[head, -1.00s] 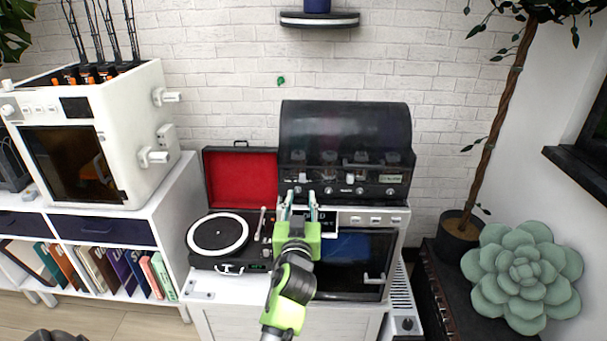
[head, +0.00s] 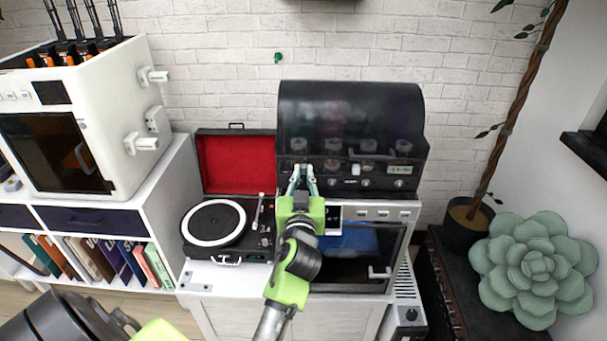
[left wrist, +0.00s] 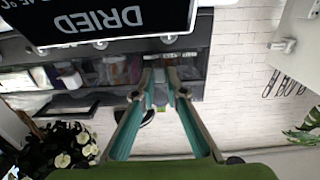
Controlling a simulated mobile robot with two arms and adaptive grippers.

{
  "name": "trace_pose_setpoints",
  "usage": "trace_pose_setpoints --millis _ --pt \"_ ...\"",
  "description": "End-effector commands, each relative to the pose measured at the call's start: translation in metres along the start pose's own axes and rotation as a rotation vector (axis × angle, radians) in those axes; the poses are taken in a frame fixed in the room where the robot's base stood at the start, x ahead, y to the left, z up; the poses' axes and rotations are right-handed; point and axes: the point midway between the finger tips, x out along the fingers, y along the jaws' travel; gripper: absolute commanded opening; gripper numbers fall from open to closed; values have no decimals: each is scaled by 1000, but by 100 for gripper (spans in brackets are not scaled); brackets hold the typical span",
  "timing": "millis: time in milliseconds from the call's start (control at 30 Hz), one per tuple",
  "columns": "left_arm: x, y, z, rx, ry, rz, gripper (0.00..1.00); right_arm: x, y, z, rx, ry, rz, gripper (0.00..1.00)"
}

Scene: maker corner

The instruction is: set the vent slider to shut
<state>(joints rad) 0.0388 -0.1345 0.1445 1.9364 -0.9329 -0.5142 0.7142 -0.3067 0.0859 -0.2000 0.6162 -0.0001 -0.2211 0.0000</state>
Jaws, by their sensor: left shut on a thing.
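The black machine with a smoky domed lid (head: 350,112) stands on the white oven, with a dark front panel (head: 380,184) of small knobs. My left gripper (head: 303,167) is at the left part of this panel. In the left wrist view my left gripper (left wrist: 162,84) has its fingertips close together on a small pale piece (left wrist: 160,92), which seems to be the vent slider's tab. The fingers hide most of it in the head view, and I cannot read the slider's position. My right gripper is not in view.
An open record player (head: 213,223) with a red-lined lid stands left of the oven (head: 349,270). A white printer (head: 100,90) is on the shelf further left. A potted tree (head: 468,215) and a large succulent (head: 533,265) stand on the right.

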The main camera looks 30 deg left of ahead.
Motion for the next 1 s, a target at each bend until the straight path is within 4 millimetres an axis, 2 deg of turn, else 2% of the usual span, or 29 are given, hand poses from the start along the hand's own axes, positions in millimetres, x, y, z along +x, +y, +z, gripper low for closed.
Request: trace_pose_setpoints --millis 167,433,733,767,800,1000 --pt "0 0 0 0 -1 1 0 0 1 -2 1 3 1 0" --pt "0 -32 0 1 -3 -1 0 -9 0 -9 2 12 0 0" --pt "1 -36 1 2 -2 -3 0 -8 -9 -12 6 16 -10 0" --pt "1 -36 1 2 -2 -4 20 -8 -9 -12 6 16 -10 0" --pt "1 -36 1 2 -2 -4 29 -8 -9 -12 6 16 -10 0" --pt "0 -35 1 1 -1 -1 29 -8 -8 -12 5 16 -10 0"
